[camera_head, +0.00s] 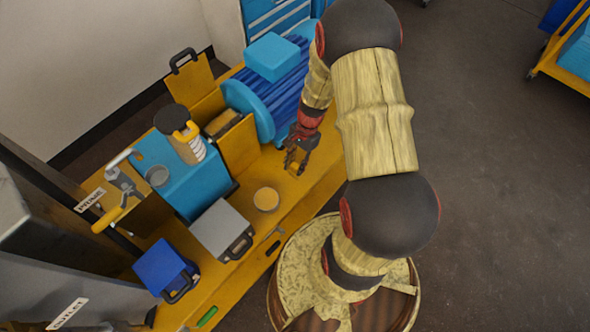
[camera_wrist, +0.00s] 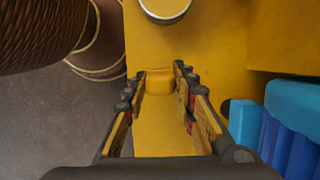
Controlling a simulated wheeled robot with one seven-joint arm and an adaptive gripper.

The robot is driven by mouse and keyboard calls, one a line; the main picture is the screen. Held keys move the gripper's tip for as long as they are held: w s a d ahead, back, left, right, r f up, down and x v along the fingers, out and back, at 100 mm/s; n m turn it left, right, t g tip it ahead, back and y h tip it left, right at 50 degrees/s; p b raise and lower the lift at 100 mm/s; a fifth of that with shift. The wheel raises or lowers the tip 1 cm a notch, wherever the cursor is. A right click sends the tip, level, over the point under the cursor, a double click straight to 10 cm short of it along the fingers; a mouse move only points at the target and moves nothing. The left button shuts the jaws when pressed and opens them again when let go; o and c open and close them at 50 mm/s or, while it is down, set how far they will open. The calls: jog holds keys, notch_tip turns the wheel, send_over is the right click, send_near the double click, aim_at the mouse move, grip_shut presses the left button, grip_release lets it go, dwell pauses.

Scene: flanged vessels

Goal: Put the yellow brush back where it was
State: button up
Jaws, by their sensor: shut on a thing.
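My gripper (camera_head: 297,162) hangs over the yellow bench top, near the blue finned vessel. In the wrist view its two fingers (camera_wrist: 157,84) stand apart with a small yellow block between their tips. I take this block to be the yellow brush (camera_wrist: 158,82). Only its yellow top shows; bristles are hidden, and its yellow blends with the bench below. I cannot tell whether the brush touches the bench. In the head view the fingers mostly cover it.
A round cup with yellow contents (camera_head: 266,200) stands left of my gripper. The blue finned vessel (camera_head: 248,110) is close behind. A grey box (camera_head: 222,229), blue box (camera_head: 162,266) and open yellow box (camera_head: 238,145) crowd the bench (camera_head: 318,172). Bare bench lies near its front edge.

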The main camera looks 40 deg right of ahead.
jog(key=shift+w+f+b, duration=0.15)
jog(key=shift+f+b, duration=0.55)
jog(key=shift+f, duration=1.05)
jog(key=shift+f, duration=0.1)
jog(key=o, duration=1.1)
jog(key=shift+o, duration=0.3)
